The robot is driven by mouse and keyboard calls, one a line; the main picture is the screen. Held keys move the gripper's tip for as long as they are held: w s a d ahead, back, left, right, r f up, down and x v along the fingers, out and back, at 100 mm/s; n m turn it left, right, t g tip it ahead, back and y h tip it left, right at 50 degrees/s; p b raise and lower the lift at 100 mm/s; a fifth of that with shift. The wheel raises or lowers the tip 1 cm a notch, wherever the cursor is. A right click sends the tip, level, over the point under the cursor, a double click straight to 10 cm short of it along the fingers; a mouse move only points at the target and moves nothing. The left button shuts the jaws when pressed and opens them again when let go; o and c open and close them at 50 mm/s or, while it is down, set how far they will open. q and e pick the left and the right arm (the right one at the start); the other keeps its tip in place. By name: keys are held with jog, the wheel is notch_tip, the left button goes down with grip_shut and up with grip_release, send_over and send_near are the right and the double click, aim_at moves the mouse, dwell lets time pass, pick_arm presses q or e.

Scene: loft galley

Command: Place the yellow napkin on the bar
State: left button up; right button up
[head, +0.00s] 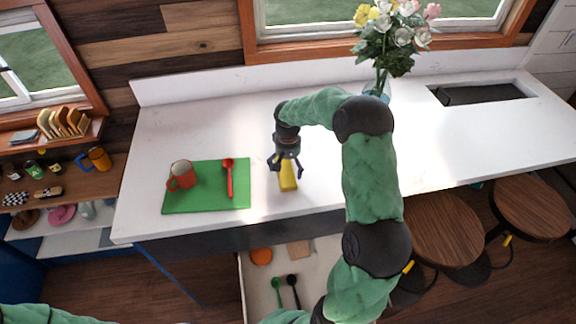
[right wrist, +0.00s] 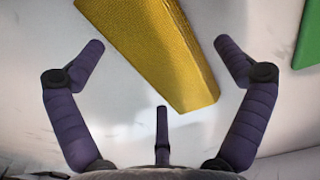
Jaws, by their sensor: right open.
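The yellow napkin (head: 288,180) is a small folded strip on the white bar top (head: 330,180), to the right of the green mat. My right gripper (head: 286,166) is just over it, pointing down, with its fingers spread. In the right wrist view the napkin (right wrist: 158,52) extends between the open fingers, and neither finger visibly touches it. Its far end is cut off by the top of that view. My left gripper is out of view; only part of my left arm shows at the bottom left.
A green mat (head: 205,204) holds a red mug (head: 181,174) and a red spoon (head: 229,180). A flower vase (head: 377,82) stands at the back. An open drawer (head: 262,285) with utensils is below the front edge. Wooden stools (head: 440,230) stand at the right.

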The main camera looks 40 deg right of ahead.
aim_at(288, 167)
notch_tip(288, 167, up, 12)
jog(key=shift+r+p, duration=0.15)
jog(key=shift+p, duration=0.15)
dwell(0.3)
jog(key=shift+r, duration=0.1)
dwell(0.4)
